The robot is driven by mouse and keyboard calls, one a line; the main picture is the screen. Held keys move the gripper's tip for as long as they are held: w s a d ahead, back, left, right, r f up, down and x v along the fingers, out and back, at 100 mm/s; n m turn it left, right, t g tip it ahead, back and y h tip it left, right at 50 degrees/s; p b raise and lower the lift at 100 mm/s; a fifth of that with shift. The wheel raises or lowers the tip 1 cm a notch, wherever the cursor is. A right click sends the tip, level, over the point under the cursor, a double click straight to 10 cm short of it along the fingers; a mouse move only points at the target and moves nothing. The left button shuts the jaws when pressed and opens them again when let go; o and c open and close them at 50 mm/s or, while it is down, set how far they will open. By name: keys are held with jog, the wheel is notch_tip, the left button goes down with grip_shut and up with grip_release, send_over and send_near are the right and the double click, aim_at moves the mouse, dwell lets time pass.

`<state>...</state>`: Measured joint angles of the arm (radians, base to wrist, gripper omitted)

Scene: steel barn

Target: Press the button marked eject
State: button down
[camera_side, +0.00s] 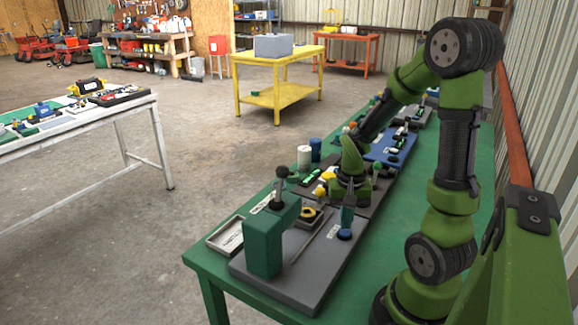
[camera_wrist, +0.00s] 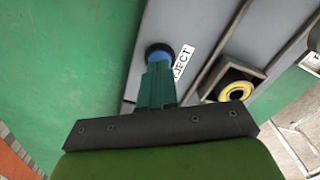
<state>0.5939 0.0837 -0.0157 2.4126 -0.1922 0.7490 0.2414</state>
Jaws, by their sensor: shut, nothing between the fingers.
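The eject button is a round blue cap in a black ring, on a grey panel. In the wrist view the blue button (camera_wrist: 187,55) is mostly hidden behind my fingers, beside a white label (camera_wrist: 183,62) whose visible letters read "JECT". In the side view the blue button (camera_side: 344,235) sits near the panel's right side. My gripper (camera_side: 346,226) points down over it with its teal fingers shut and empty. In the wrist view the fingertips (camera_wrist: 160,68) overlap the button. I cannot tell whether they touch it.
A yellow-ringed round part (camera_wrist: 237,91) in a dark square mount lies right of the button. A green block with a black-knobbed lever (camera_side: 264,240) stands on the same grey panel (camera_side: 310,285). Other panels and a white and a blue cylinder (camera_side: 315,149) stand farther along the green table (camera_side: 212,270).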

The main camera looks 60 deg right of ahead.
jog(key=shift+f, duration=0.9)
notch_tip(320, 180, up, 8)
jog(key=shift+f, duration=0.2)
dwell(0.8)
dwell(0.5)
